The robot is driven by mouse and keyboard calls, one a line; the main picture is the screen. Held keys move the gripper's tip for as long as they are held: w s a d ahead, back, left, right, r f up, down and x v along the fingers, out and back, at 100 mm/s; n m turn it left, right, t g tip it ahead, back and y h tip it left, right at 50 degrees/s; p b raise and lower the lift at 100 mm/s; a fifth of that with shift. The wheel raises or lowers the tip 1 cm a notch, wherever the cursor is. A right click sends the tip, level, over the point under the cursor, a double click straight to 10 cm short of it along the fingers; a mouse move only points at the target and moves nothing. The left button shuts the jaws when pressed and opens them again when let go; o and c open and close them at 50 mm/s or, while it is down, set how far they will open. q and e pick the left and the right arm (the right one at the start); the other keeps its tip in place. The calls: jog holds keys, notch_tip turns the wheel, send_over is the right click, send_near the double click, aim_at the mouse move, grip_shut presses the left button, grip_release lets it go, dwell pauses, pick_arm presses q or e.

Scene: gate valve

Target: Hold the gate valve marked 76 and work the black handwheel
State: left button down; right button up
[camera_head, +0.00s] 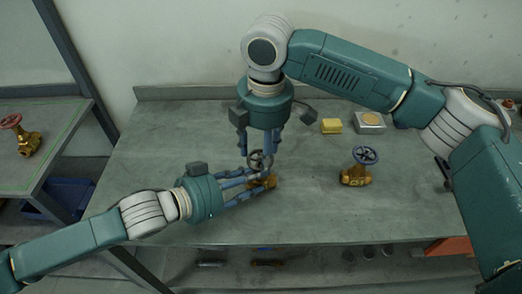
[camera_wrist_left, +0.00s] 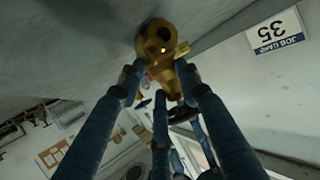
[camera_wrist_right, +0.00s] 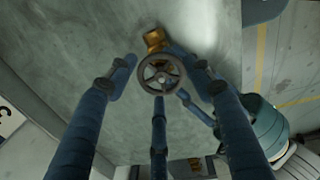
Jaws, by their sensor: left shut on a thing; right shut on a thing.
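A brass gate valve (camera_head: 266,182) with a black handwheel (camera_head: 257,160) is over the middle of the workbench. My left gripper (camera_head: 249,182) comes from the left and is shut on the brass body. The left wrist view shows the body (camera_wrist_left: 162,42) between its blue fingertips. My right gripper (camera_head: 259,152) points down from above, its fingers around the handwheel rim. The right wrist view shows the spoked wheel (camera_wrist_right: 160,74) between the fingers and part of the brass body (camera_wrist_right: 154,38) beyond it. I cannot read a 76 on this valve.
A brass valve with a blue handwheel (camera_head: 360,166) stands to the right on the workbench (camera_head: 310,215). A yellow block (camera_head: 330,126) and a grey box with a round yellowish top (camera_head: 369,122) are behind. A red-wheeled valve (camera_head: 22,136) stands on the left table.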

jog(key=shift+d+f+m, duration=0.15)
jog(key=shift+d+m, duration=0.3)
jog(key=shift+m, duration=0.05)
jog(key=o, duration=1.1)
jog(key=shift+s+a, duration=0.1)
jog(key=shift+a, duration=0.05)
jog(key=shift+a+r, duration=0.1)
jog(key=shift+r, duration=0.15)
jog(key=r, duration=1.1)
jog(key=shift+s+d+r, duration=0.25)
jog(key=shift+s+r, duration=0.05)
jog(key=shift+r, duration=0.05)
